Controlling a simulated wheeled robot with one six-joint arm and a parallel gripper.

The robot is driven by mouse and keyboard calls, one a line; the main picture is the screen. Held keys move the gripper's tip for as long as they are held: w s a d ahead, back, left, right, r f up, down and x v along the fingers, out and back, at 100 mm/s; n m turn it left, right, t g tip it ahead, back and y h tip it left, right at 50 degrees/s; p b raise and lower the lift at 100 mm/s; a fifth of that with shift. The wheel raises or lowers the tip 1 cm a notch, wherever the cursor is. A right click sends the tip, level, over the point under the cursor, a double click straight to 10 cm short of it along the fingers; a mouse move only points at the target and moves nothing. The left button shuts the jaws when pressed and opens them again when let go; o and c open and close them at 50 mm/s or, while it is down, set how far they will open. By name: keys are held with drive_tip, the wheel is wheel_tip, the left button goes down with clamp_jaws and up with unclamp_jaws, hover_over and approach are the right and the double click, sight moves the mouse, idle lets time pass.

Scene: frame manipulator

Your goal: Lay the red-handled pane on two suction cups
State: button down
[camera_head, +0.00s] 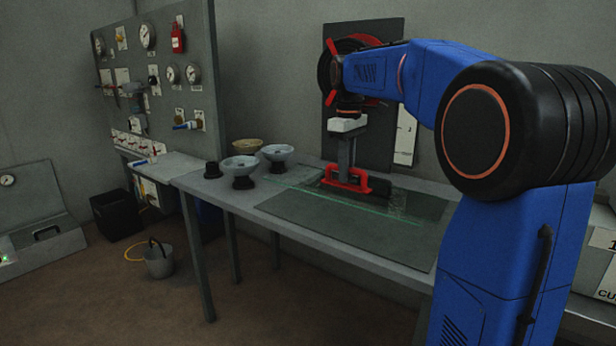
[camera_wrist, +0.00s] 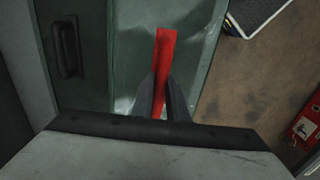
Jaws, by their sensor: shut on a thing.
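The red-handled pane is a clear greenish glass sheet (camera_head: 300,189) with a red handle (camera_head: 335,185). In the wrist view the red handle (camera_wrist: 166,48) stands between my two fingers, with the glass (camera_wrist: 133,62) below it. My gripper (camera_head: 346,172) points down and is shut on the handle. The pane is over the dark mat at the table's right; I cannot tell whether it touches it. Two grey round cups on black bases, one in front (camera_head: 240,165) and one behind (camera_head: 277,154), stand at the table's left end.
A tan bowl-like piece (camera_head: 247,145) and a small black piece (camera_head: 212,170) stand near the cups. A black handle (camera_wrist: 66,48) on a dark panel lies beside the pane. A dark upright board (camera_head: 340,45) is behind. A bucket (camera_head: 159,262) is on the floor.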

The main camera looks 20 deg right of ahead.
drive_tip(key=shift+f, duration=4.75)
drive_tip(key=shift+f, duration=0.1)
drive_tip(key=c, duration=1.7)
unclamp_jaws()
drive_tip(key=shift+c, duration=0.2)
wheel_tip(320, 180, up, 12)
drive_tip(key=shift+r, duration=0.1)
